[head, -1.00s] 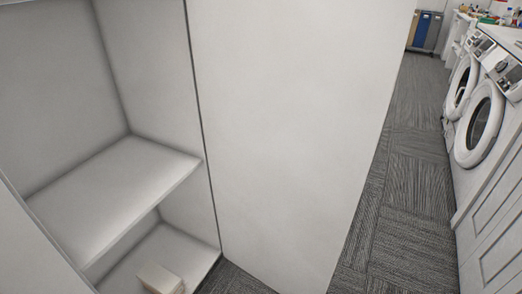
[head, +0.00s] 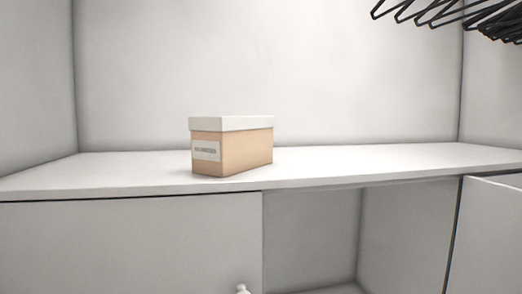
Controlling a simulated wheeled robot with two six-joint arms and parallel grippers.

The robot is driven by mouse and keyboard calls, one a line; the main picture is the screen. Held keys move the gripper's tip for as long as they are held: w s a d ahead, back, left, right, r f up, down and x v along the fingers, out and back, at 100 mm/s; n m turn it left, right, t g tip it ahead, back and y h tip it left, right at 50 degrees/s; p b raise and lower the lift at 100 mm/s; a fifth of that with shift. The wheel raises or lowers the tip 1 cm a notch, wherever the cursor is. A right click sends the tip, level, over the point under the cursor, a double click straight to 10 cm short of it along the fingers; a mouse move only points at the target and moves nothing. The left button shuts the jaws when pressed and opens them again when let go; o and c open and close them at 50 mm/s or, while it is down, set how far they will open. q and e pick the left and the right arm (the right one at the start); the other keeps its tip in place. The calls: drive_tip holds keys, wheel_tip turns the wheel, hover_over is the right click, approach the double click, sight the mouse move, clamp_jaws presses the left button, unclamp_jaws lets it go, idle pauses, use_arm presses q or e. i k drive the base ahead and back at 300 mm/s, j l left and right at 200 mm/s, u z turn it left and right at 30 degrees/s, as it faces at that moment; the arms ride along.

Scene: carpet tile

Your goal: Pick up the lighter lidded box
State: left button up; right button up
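A lidded box (head: 245,150) stands upright on a white shelf (head: 370,165), left of the middle of the head view. Its body is tan, its lid (head: 232,123) is white and closed, and a pale label (head: 206,150) is on its front. No second lidded box shows in the current view, so I cannot compare weight or shade. Neither of my grippers is in view.
Black hangers (head: 440,12) hang at the top right. Below the shelf are a closed white door (head: 130,240) with a small knob (head: 242,289) and an open compartment (head: 315,235). An open door panel (head: 495,225) is at the right. The shelf is clear on both sides of the box.

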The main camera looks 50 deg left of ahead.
sight(223, 146)
drive_tip(key=u, duration=0.4)
drive_tip(key=k+u, duration=0.15)
drive_tip(key=u, duration=0.3)
drive_tip(key=k+u, duration=0.1)
drive_tip(key=u, duration=0.7)
drive_tip(key=i+l+u, duration=0.1)
drive_tip(key=l+u, duration=0.25)
drive_tip(key=l, duration=0.15)
drive_tip(key=l+u, duration=0.35)
drive_tip(key=l, duration=0.15)
drive_tip(key=l+u, duration=0.4)
drive_tip(key=l, duration=0.15)
